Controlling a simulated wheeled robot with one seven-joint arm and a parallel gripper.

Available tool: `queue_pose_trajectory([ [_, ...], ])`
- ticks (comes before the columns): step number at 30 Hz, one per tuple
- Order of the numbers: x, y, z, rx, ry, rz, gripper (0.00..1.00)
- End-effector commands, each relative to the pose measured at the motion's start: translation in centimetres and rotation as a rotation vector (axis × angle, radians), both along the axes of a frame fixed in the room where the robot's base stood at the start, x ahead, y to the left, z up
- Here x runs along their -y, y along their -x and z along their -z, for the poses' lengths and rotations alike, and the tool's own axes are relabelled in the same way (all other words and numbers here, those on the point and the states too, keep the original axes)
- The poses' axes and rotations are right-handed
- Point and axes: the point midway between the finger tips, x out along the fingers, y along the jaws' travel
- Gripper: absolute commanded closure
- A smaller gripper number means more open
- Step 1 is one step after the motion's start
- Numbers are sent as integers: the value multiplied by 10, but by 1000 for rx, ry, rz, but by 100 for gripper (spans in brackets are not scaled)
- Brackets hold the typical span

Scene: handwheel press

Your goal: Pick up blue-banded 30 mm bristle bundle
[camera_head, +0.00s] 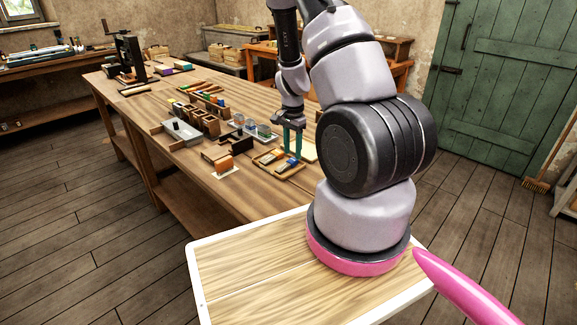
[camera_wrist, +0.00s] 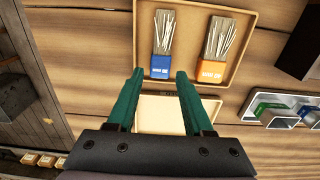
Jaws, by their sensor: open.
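The blue-banded bristle bundle (camera_wrist: 162,45) lies in a shallow wooden tray (camera_wrist: 190,84) in the wrist view, its pale bristles pointing to the top of the picture and its blue band nearest my gripper. An orange-banded bundle (camera_wrist: 216,52) lies to its right in the same tray. My gripper (camera_wrist: 160,75) is open, with its two green fingers apart and nothing between them. The blue band shows just past the fingertips, in line with the gap. In the head view my gripper (camera_head: 293,155) is over the tray (camera_head: 280,162) at the bench's near right edge.
Green and blue banded metal pieces (camera_wrist: 278,112) lie to the right in the wrist view. In the head view, wooden boxes (camera_head: 203,120) and a grey tray (camera_head: 182,131) stand left of my gripper. A black press (camera_head: 130,55) stands at the bench's far end.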

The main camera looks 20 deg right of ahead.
Motion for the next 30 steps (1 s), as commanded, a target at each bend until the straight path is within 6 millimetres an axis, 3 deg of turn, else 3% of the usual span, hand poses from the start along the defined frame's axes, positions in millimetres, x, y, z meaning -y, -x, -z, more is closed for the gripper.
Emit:
queue_pose_trajectory([
  [6, -2, 1, 30, -2, 0, -1, 49],
  [14, -2, 0, 33, 0, 0, 0, 49],
  [15, -2, 0, 33, 0, 0, 0, 53],
  [19, -2, 0, 33, 0, 0, -1, 100],
  [30, -2, -1, 25, 2, 0, -3, 100],
])
